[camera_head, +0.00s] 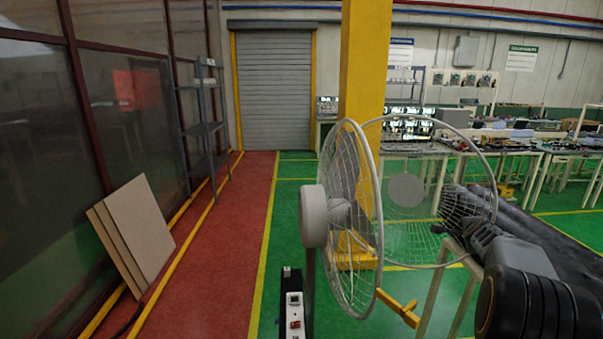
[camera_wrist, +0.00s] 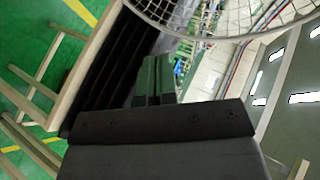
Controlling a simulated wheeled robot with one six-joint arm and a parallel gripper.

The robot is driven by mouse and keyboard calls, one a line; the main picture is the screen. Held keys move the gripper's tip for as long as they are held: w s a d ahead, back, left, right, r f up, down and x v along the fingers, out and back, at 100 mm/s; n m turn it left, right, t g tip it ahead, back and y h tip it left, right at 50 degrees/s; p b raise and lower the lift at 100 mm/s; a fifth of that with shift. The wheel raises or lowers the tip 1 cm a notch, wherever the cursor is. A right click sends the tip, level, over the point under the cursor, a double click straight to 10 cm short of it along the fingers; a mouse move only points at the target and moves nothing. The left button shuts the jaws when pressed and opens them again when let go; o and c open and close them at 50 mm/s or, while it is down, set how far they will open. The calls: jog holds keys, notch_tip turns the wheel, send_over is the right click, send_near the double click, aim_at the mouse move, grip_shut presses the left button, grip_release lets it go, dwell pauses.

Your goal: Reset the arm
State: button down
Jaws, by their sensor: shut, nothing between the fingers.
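My arm comes in from the lower right of the head view. My gripper (camera_head: 458,207) shows there as a dark shape behind or among the wires of a round fan guard (camera_head: 487,165); whether it touches them I cannot tell. In the wrist view my gripper (camera_wrist: 157,78) has its two dark green fingers close together, with nothing between them. The wire guard (camera_wrist: 215,30) crosses the top of that view, near the fingers. A standing fan (camera_head: 314,216) with its wire cage is left of my gripper in the head view.
A pale-framed table with a dark top (camera_head: 540,236) lies beside my arm. Its dark ribbed surface (camera_wrist: 112,65) shows left of the fingers. A yellow column (camera_head: 364,60) stands behind the fan. Boards (camera_head: 135,235) lean at the left. The red walkway (camera_head: 215,265) is clear.

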jog(key=s+a+f+n+g+y, duration=0.1)
jog(key=s+a+n+g+y, duration=0.15)
jog(key=s+a+n, duration=0.7)
jog(key=s+a+f+n+g+y, duration=0.1)
jog(key=s+a+n+y, duration=0.2)
jog(key=a, duration=1.4)
jog(key=s+a+f+n+g, duration=0.2)
jog(key=s+a+n, duration=0.2)
jog(key=s, duration=0.4)
jog(key=s+a+f+n+g, duration=0.25)
jog(key=s+a+n, duration=0.2)
jog(key=s, duration=0.25)
notch_tip(320, 180, down, 8)
jog(key=s+t+b, duration=0.1)
jog(key=s+b, duration=0.1)
jog(key=b, duration=0.8)
jog(key=shift+s+a+y, duration=0.15)
jog(key=shift+y, duration=0.2)
